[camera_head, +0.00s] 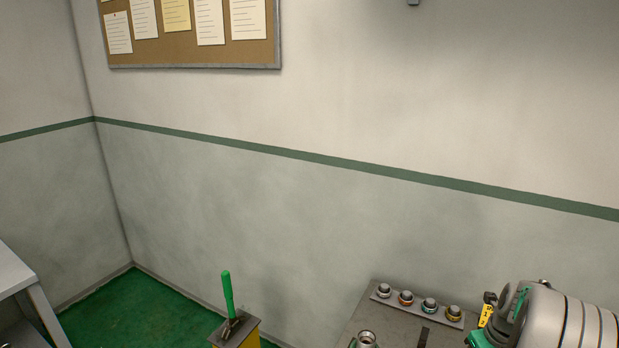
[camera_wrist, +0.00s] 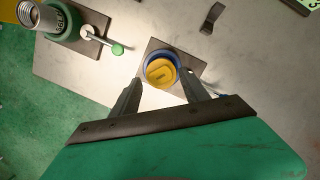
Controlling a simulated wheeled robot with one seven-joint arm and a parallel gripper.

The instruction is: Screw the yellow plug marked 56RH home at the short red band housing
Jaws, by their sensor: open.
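A yellow plug (camera_wrist: 160,72) with a raised grip bar sits in a blue ring (camera_wrist: 149,58) on a dark square plate. I cannot read a marking on it. My gripper (camera_wrist: 162,82) is open in the wrist view, one dark finger on either side below the plug. The fingers look apart from it, and their height above it is unclear. I cannot make out the short red band housing for certain. A row of small banded fittings stands on the bench in the head view, one with an orange-red band (camera_head: 406,298).
In the wrist view, a green-collared holder (camera_wrist: 62,24) with faint lettering, a threaded grey pipe and a green-knobbed handle stands upper left. A dark clip (camera_wrist: 212,18) lies upper right.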

